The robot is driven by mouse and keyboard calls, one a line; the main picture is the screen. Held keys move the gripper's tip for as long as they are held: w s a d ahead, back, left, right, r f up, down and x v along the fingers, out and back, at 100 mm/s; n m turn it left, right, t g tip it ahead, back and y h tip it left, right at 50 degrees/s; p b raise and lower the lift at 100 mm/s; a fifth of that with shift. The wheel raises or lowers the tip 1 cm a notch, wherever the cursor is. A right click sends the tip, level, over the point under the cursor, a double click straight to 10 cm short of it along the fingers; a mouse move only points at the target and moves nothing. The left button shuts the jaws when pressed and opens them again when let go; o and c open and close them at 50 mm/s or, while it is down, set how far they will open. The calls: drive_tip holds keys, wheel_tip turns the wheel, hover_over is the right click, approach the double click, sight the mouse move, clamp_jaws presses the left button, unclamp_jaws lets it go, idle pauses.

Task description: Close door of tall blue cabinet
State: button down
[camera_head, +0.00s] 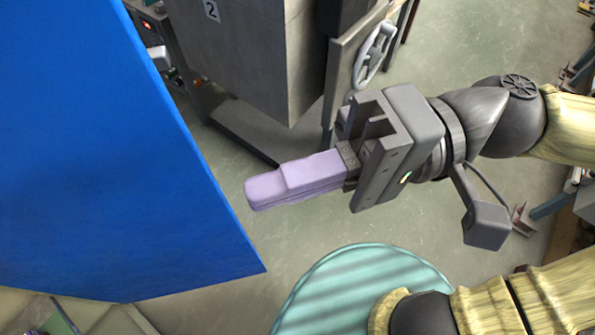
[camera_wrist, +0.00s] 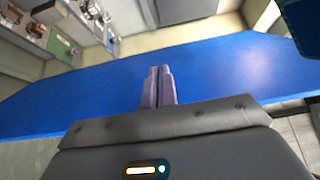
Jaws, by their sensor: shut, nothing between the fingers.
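A large flat blue panel, the door of the tall blue cabinet (camera_head: 110,150), fills the left of the head view. It also spans the wrist view (camera_wrist: 225,70) just beyond my fingertips. My gripper (camera_head: 262,192) is shut and empty, its lilac fingers pressed together and pointing left toward the door's right edge. A gap of floor shows between fingertips and door edge in the head view. In the wrist view the fingers (camera_wrist: 159,75) overlap the blue face; I cannot tell whether they touch it. The cabinet's body and the door's hinge and handle cannot be made out.
A grey box marked 2 (camera_head: 255,60) with a handwheel (camera_head: 373,55) on its open door stands behind the gripper. Pale shelf-like surfaces with small items (camera_wrist: 60,40) lie beyond the blue panel. Open floor (camera_head: 460,50) shows at the upper right.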

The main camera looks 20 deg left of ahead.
drive_tip(key=shift+d, duration=0.45)
drive_tip(key=shift+a+f, duration=0.1)
drive_tip(key=w+a+f+m+t+h, duration=0.1)
drive_tip(key=w+a+f+m+t, duration=0.15)
drive_tip(key=f, duration=0.45)
drive_tip(key=w+a+f+m+t+h, duration=0.1)
drive_tip(key=w+a+f, duration=0.15)
drive_tip(key=f, duration=0.45)
drive_tip(key=w+a+f+m+t+h, duration=0.15)
drive_tip(key=w+f, duration=0.25)
drive_tip(key=f, duration=0.4)
drive_tip(key=w+d+f+t+h, duration=0.2)
drive_tip(key=w+d+f+h, duration=0.15)
drive_tip(key=f, duration=0.45)
drive_tip(key=w+d+f+m+t+h, duration=0.25)
drive_tip(key=w+d+f+t, duration=0.2)
drive_tip(key=w+d, duration=0.5)
drive_tip(key=w+d+r+t+h, duration=0.1)
drive_tip(key=w+d+r+t, duration=0.1)
drive_tip(key=d, duration=0.5)
drive_tip(key=w+d+r+m+t+h, duration=0.1)
drive_tip(key=w+d+r+t+h, duration=0.1)
drive_tip(key=d, duration=0.6)
drive_tip(key=shift+w+d+r, duration=0.15)
drive_tip(key=shift+w+d, duration=0.05)
drive_tip(key=shift+w, duration=0.3)
